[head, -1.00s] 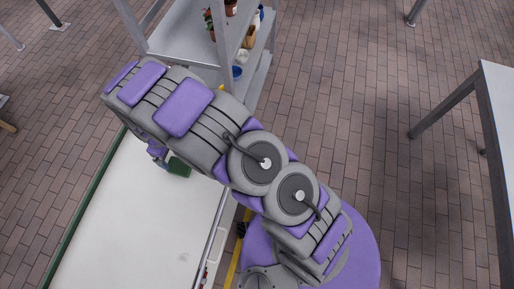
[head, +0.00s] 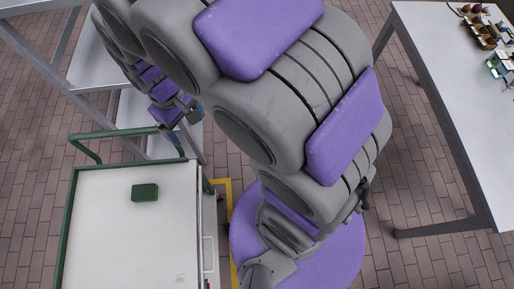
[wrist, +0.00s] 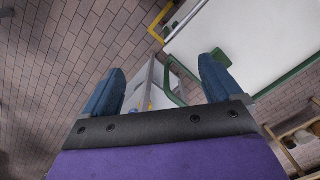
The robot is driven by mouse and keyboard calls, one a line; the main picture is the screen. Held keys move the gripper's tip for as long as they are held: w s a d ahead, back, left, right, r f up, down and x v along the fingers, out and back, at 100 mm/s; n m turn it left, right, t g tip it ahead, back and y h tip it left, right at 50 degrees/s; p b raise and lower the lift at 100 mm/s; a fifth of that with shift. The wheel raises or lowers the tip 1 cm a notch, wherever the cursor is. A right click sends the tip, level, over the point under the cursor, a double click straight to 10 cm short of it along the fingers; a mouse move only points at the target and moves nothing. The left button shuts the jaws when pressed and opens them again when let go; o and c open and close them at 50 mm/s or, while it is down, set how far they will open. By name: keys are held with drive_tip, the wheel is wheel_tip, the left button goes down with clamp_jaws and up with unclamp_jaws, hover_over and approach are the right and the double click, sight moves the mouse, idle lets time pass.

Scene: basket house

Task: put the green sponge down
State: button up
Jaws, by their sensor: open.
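The green sponge (head: 145,192) is a dark green block lying flat on the white top of the green-edged cart (head: 110,245), near its far end. My gripper (head: 186,128) is beyond the cart's far right corner, apart from the sponge. In the wrist view my gripper (wrist: 160,84) has its two blue fingers spread wide with nothing held between them. The white cart top also shows in the wrist view (wrist: 245,35).
A grey metal shelf rack (head: 98,68) stands beyond the cart, close to my gripper. A white table (head: 440,70) with small items is on the right. The brick floor (head: 425,262) between the cart and the table is partly open.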

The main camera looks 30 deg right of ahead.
drive_tip(key=s+d+r+m, duration=0.2)
drive_tip(key=s+d, duration=0.3)
drive_tip(key=s, duration=0.4)
drive_tip(key=s+d+r+m, duration=0.2)
drive_tip(key=s+d+r, duration=0.2)
drive_tip(key=s, duration=0.6)
drive_tip(key=shift+d+r+m+g, duration=0.2)
drive_tip(key=shift+d+m+g, duration=0.2)
